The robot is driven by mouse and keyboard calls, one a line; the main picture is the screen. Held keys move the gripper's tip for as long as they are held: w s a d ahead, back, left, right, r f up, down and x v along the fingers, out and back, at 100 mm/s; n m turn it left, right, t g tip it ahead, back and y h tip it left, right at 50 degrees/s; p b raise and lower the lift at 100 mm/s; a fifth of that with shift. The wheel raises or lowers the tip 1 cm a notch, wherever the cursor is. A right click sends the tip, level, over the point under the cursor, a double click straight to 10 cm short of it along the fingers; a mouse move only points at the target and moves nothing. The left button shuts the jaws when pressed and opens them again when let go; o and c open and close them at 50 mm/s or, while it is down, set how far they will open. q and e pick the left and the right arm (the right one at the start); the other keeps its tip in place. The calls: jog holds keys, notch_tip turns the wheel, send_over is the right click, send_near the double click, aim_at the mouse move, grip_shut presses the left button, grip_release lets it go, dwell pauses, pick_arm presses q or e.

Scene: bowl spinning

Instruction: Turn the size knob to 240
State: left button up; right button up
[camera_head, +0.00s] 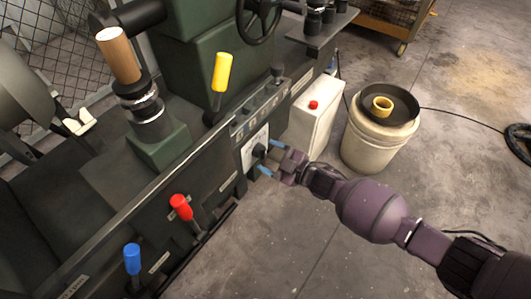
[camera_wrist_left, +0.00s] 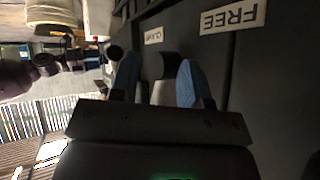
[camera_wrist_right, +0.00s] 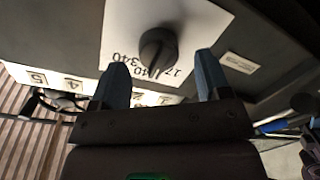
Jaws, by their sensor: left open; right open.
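The size knob (camera_head: 259,151) is a dark round knob on a white plate (camera_head: 252,140) on the machine's front. In the right wrist view the knob (camera_wrist_right: 158,48) stands out from the plate, which carries printed numbers, among them 17, 40 and 340; some are covered. I cannot tell which number the knob points to. My right gripper (camera_head: 270,157) is open, its blue fingertips close in front of the knob, one to each side; I cannot tell whether they touch it. My left gripper (camera_wrist_left: 157,66) is open, near dark panels with a FREE label; the head view does not show it.
The machine carries a yellow lever (camera_head: 221,72), a red lever (camera_head: 181,206) and a blue lever (camera_head: 132,259). A pale box with a red button (camera_head: 313,105) and a white bucket (camera_head: 372,148) stand right of the knob.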

pick_arm(q)
jog(key=shift+s+a+f+n+g+p, duration=0.1)
jog(key=shift+s+a+n+g+p, duration=0.1)
jog(key=shift+s+p, duration=0.25)
jog(key=shift+s+a+f+n+g+p, duration=0.1)
jog(key=shift+s+a+n+p, duration=0.1)
jog(key=shift+s+p, duration=0.15)
pick_arm(e)
jog(key=v, duration=0.8)
jog(key=shift+s+d, duration=0.25)
jog(key=shift+d, duration=0.1)
pick_arm(q)
jog(key=shift+w+d+r, duration=0.15)
jog(key=shift+w+r, duration=0.05)
jog(key=shift+w, duration=0.1)
pick_arm(e)
jog(key=shift+r, duration=0.1)
